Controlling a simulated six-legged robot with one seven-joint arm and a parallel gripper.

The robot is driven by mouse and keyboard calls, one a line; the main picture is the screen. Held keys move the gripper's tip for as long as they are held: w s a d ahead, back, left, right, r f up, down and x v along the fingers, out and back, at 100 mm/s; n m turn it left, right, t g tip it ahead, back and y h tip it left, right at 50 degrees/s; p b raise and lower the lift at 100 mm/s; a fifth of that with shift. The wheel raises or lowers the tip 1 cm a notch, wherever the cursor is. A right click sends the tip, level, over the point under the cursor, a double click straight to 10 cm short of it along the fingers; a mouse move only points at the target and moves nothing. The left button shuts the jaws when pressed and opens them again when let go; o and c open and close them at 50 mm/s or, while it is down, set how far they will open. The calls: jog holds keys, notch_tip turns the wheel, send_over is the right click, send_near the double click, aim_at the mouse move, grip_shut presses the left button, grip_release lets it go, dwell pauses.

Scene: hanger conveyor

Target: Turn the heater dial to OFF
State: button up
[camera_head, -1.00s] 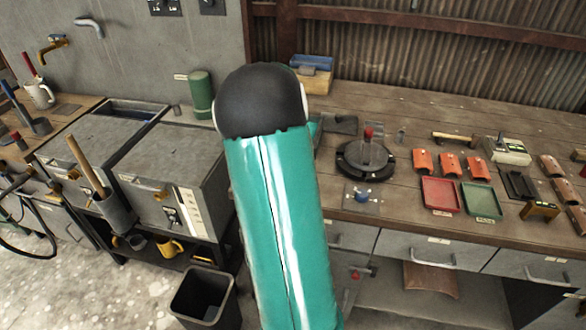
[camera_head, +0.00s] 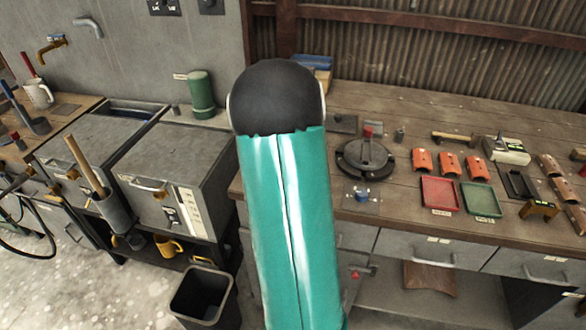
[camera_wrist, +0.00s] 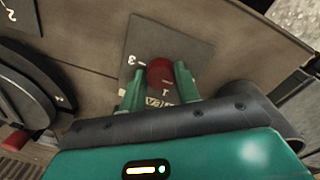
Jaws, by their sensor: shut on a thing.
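In the wrist view a round red dial (camera_wrist: 160,72) sits on a dark grey square plate (camera_wrist: 176,38) on the wooden bench. The marks 3 and 1 show on the plate, and a label beside the dial is partly covered. I cannot read OFF or make out a pointer. My gripper (camera_wrist: 160,83) has its two green fingers on either side of the dial and is shut on it. In the head view my own arm hides the gripper, this dial and its plate.
A round dark device (camera_head: 366,158) with a red knob stands beside the dial plate; it also shows in the wrist view (camera_wrist: 30,95). A plate with a blue knob (camera_head: 361,194) is near the bench's front edge. Coloured trays (camera_head: 439,195) lie farther right. Grey boxes (camera_head: 172,165) stand left.

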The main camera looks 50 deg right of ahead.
dwell(0.5)
jog(key=o, duration=1)
jog(key=r, duration=1.3)
jog(key=shift+w+a+r, duration=0.2)
jog(key=shift+a+r, duration=0.1)
jog(key=shift+r, duration=0.1)
